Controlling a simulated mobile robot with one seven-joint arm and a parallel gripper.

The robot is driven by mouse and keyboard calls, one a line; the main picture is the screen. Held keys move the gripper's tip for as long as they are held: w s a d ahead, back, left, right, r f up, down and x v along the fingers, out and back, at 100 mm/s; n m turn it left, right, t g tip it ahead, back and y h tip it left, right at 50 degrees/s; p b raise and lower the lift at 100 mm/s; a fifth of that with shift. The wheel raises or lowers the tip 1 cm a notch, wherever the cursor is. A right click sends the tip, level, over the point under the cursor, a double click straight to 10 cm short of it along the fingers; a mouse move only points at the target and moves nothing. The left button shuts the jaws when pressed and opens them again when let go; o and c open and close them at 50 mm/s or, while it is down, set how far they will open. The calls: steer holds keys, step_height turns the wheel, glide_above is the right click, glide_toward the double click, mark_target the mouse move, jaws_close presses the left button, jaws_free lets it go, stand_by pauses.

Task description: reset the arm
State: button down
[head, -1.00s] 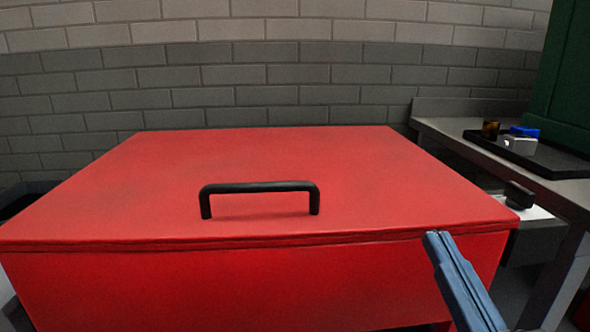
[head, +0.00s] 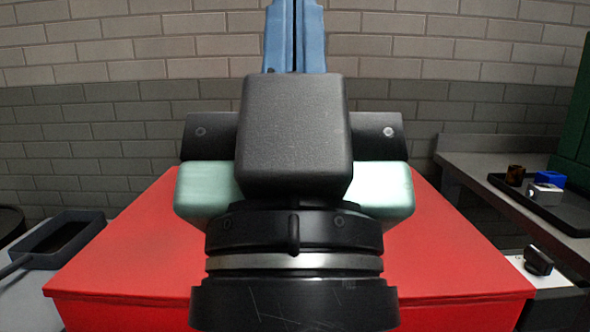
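My gripper (head: 296,36) stands upright in the middle of the head view, close to the camera. Its two blue fingers point up and lie side by side with only a thin dark line between them. They look shut, with nothing seen between them. The fingertips reach the top edge of the picture. The black and pale green gripper body and wrist below are mine and cover the middle of a red chest (head: 458,255). The chest's black lid handle is hidden behind them.
A bench (head: 490,165) at the right bears a black tray (head: 530,200) with a brown cup (head: 515,175), a blue item (head: 550,179) and a white item (head: 545,194). A dark open container (head: 62,240) is at the left. A brick wall (head: 120,60) stands behind.

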step_height(320, 180, up, 30)
steer(key=p, duration=2.7)
steer(key=shift+p, duration=0.3)
steer(key=shift+f, duration=0.1)
